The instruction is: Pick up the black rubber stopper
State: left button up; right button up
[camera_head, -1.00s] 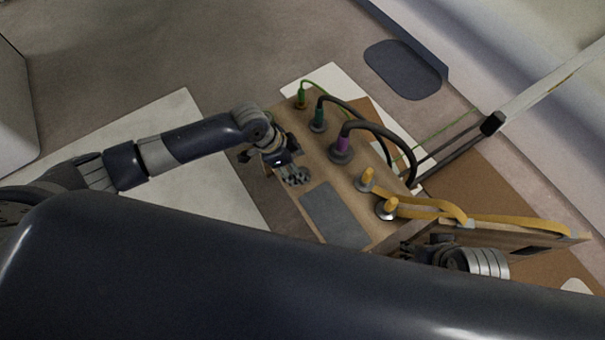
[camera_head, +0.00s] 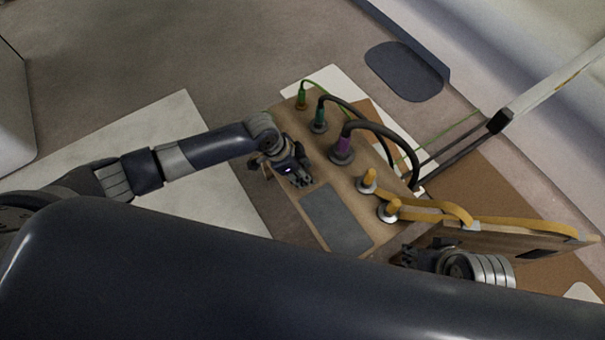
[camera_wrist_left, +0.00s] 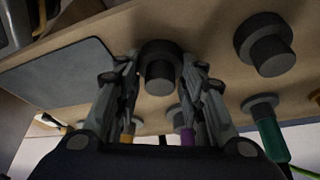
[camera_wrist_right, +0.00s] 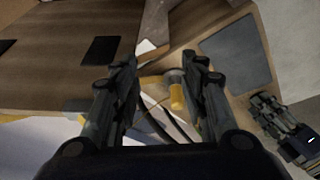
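In the left wrist view a dark rubber stopper (camera_wrist_left: 160,72), a short plug with a wider collar, stands out from the wooden panel (camera_wrist_left: 210,25). My left gripper (camera_wrist_left: 160,68) is open, with a finger on each side of the stopper; I cannot tell whether they touch it. A second, similar dark stopper (camera_wrist_left: 265,45) is farther right. In the head view my left gripper (camera_head: 300,180) is at the panel and hides the stopper. My right gripper (camera_wrist_right: 160,62) is open and empty in its wrist view, near a yellow plug (camera_wrist_right: 177,95); it also shows in the head view (camera_head: 408,256).
The panel carries a green plug (camera_head: 319,122), a purple plug (camera_head: 343,147) with a black cable, and yellow plugs (camera_head: 368,178) with yellow cables. A grey plate (camera_head: 337,220) lies beside my left gripper. A hinged wooden board (camera_head: 515,242) stands near my right gripper.

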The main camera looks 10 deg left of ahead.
dwell(0.3)
pick_arm(q)
jog(key=shift+r+p, duration=0.3)
jog(key=shift+r, duration=0.3)
notch_tip(320, 180, up, 2)
jog(key=shift+r+p, duration=0.1)
jog(key=shift+p, duration=0.4)
jog(key=s, duration=0.1)
jog(key=s+p, duration=0.1)
jog(key=s, duration=0.1)
jog(key=shift+a+r, duration=0.1)
jog(key=shift+r, duration=0.2)
jog(key=s+r+p, duration=0.1)
jog(key=s+p, duration=0.2)
jog(key=s, duration=1)
jog(key=shift+a, duration=0.4)
pick_arm(e)
notch_tip(320, 180, down, 10)
jog(key=g, duration=0.1)
jog(key=shift+w+a, duration=0.15)
jog(key=shift+w, duration=0.3)
